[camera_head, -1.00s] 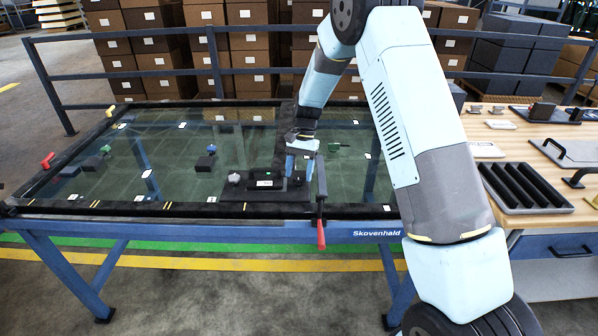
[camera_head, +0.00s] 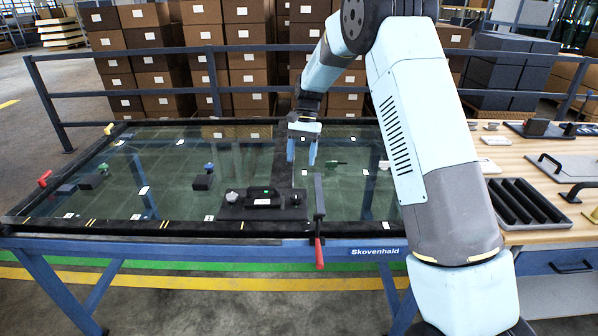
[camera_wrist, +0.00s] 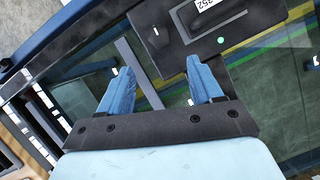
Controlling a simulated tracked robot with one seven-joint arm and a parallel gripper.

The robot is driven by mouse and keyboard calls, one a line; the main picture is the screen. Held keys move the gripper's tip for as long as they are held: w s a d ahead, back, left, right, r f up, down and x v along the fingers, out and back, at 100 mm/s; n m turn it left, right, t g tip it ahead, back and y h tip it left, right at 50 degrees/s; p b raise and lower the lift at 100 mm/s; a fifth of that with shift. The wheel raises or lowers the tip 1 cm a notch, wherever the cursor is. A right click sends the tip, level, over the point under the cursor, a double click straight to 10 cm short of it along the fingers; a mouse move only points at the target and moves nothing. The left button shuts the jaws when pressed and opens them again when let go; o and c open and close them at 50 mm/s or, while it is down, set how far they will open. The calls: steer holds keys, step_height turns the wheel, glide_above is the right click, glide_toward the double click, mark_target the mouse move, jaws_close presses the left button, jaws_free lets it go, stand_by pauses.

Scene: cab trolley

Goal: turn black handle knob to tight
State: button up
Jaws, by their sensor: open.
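A black plate (camera_head: 262,213) lies on the glass-topped table near its front edge. It carries a black box with a label and green light (camera_head: 263,197), a pale knob (camera_head: 232,196) on the left and a black handle knob (camera_head: 296,198) on the right. In the wrist view the black knob (camera_wrist: 155,40) shows a white mark, just beyond the fingertips. Whether it is tight cannot be told. My gripper (camera_head: 301,160) is open and empty, raised above the table beyond the plate. Its two blue fingers, apart, also show in the wrist view (camera_wrist: 158,67).
A clamp with a red handle (camera_head: 319,250) stands upright at the table's front edge, right of the plate. A wooden workbench (camera_head: 510,165) with trays stands at the right.

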steer(key=shift+v, duration=1.2)
steer(key=s+d+r+n+t, duration=0.1)
steer(key=s+d+r+t, duration=0.1)
steer(key=s+d+r, duration=0.55)
steer(key=s+d+r+n+t, duration=0.1)
steer(key=s+d+r+t, duration=0.25)
steer(key=s+r, duration=0.65)
steer(key=s+d+n+t, duration=0.1)
steer(key=s+d, duration=0.3)
steer(key=s, duration=0.7)
steer(key=s+d+r+n+t+h, duration=0.1)
steer(key=s+d+t, duration=0.2)
steer(key=s, duration=0.8)
steer(key=shift+s+d+r+h, duration=0.2)
steer(key=shift+d+r+h, duration=0.1)
steer(key=shift+d, duration=0.35)
steer(key=shift+c, duration=0.3)
